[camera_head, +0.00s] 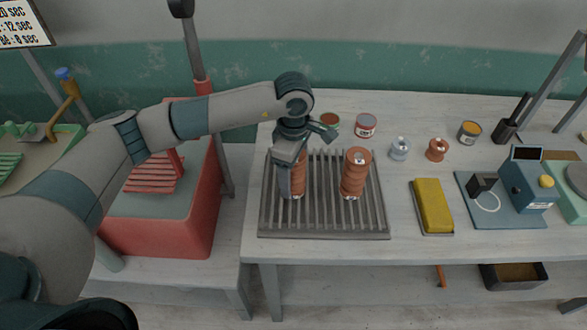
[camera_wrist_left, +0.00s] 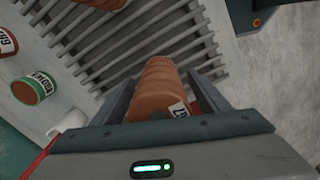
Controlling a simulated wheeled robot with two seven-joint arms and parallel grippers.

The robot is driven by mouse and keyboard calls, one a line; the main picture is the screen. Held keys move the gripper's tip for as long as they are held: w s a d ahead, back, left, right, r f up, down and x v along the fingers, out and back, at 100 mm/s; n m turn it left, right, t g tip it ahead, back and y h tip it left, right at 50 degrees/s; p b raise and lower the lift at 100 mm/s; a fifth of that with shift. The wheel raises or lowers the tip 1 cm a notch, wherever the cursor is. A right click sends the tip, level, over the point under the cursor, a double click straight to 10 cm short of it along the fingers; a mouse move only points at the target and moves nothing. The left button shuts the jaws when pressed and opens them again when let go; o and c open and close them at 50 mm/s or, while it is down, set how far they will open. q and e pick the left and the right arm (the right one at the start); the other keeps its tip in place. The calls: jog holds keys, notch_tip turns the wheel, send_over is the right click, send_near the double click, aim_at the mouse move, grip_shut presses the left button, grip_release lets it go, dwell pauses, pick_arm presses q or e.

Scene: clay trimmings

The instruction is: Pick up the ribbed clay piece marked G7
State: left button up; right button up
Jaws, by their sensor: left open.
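Two ribbed terracotta clay pieces lie on a grey slatted rack (camera_head: 325,234). The left piece (camera_head: 300,178) is partly hidden by my left gripper (camera_head: 291,182). The right piece (camera_head: 355,175) lies apart, with small white marks too small to read. In the left wrist view the left piece (camera_wrist_left: 158,78) lies between the two spread fingers of my left gripper (camera_wrist_left: 163,92). Its white label is partly hidden; a character like a 7 shows, but I cannot read the full mark. The jaws are open, and I cannot tell whether a finger touches the piece. My right gripper is not in view.
Tins, including a red one (camera_head: 366,125), and small pots (camera_head: 437,149) stand behind and right of the rack. A yellow block (camera_head: 433,206) and a blue device (camera_head: 527,185) are farther right. A red stand (camera_head: 165,225) is left of the table.

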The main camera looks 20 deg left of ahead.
pick_arm(q)
jog(key=shift+c, duration=0.5)
jog(key=c, duration=1.5)
jog(key=shift+r, duration=0.2)
jog(key=shift+r+b, duration=0.55)
jog(key=shift+r, duration=0.05)
jog(key=shift+r+b, duration=1.7)
jog(key=shift+r, duration=2.6)
